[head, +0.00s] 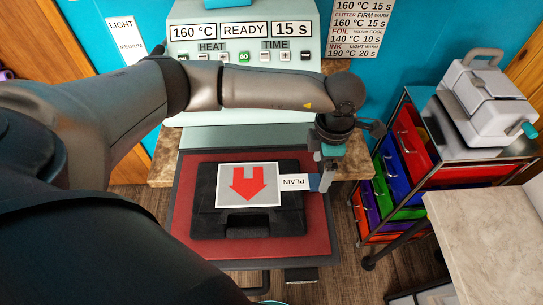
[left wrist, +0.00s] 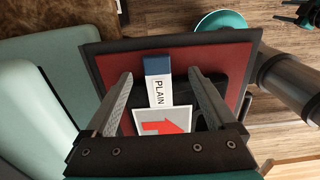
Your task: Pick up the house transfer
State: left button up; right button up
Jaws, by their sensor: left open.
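The house transfer (head: 248,185) is a light grey sheet with a red house shape, roof point down in the head view. It lies on a black folded item (head: 205,212) on the red press pad (head: 318,232). A white tab marked PLAIN (head: 294,183) with a blue end sticks out at its right side. My left gripper (head: 325,184) is at the tab's blue end. In the left wrist view the open fingers (left wrist: 160,78) stand on either side of the tab, with the transfer (left wrist: 162,120) between them and partly hidden by the gripper body.
The mint heat press (head: 243,58) stands behind the pad, its display reading 160 °C, READY, 15 s. A cart with coloured drawers (head: 420,150) carries a white machine (head: 485,95) at right. A pale counter (head: 490,220) is at front right.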

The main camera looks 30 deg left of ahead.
aim_at(314, 181)
pick_arm(q)
jog(key=f, duration=0.3)
jog(key=a+f+p, duration=0.1)
jog(key=f, duration=0.1)
jog(key=shift+f, duration=0.1)
jog(key=c, duration=1.4)
